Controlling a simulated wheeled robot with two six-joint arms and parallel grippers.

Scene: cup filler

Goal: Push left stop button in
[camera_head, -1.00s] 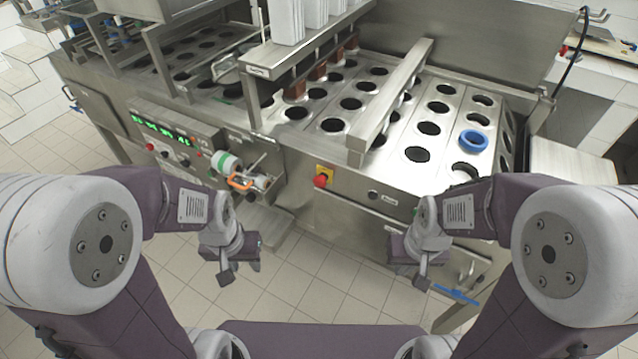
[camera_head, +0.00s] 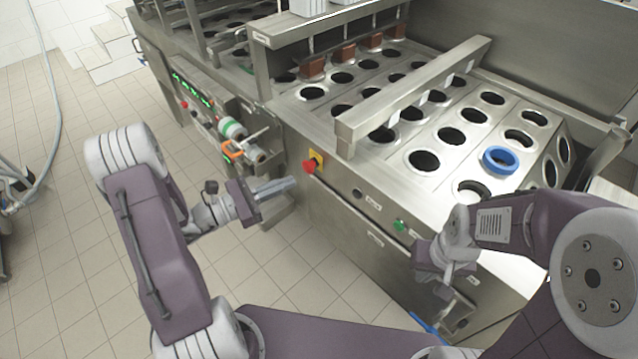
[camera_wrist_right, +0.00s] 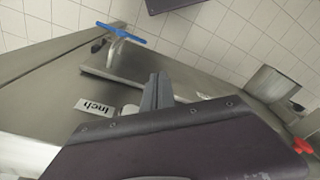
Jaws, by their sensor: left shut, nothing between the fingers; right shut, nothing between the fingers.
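A red stop button (camera_head: 309,167) on a yellow plate (camera_head: 318,157) sits on the front panel of the steel machine in the head view. My left gripper (camera_head: 292,184) is shut and empty. Its fingertips point right and appear just left of and below the button; the exact gap cannot be told. My right gripper (camera_head: 447,287) is shut and empty, low before the right part of the front panel. Its closed fingers (camera_wrist_right: 157,92) also show in the right wrist view, where a red knob (camera_wrist_right: 302,146) is at the right edge.
A green button (camera_head: 400,225) is right of the red one. A blue ring (camera_head: 500,160) lies on the holed top. Open tiled floor lies in front.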

